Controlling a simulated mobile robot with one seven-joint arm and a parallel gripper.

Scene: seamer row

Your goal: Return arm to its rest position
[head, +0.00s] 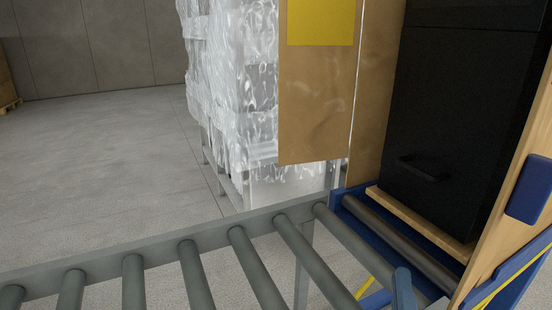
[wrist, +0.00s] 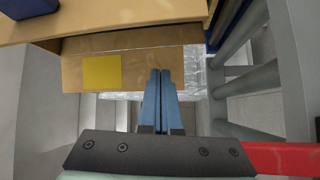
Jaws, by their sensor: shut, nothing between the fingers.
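My gripper (wrist: 159,75) shows in the wrist view, its two blue fingers pressed together and empty. The fingertips lie in front of a brown cardboard panel (wrist: 140,65) with a yellow square label (wrist: 102,72). I cannot tell how far the panel is from the tips.
A grey roller conveyor (head: 185,240) runs across the front in the head view. A blue frame (head: 345,203) and a tall black case (head: 450,110) stand at right. The brown panel (head: 315,110) hangs beside plastic-wrapped stacks (head: 240,90). Floor at left (head: 100,160) is clear.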

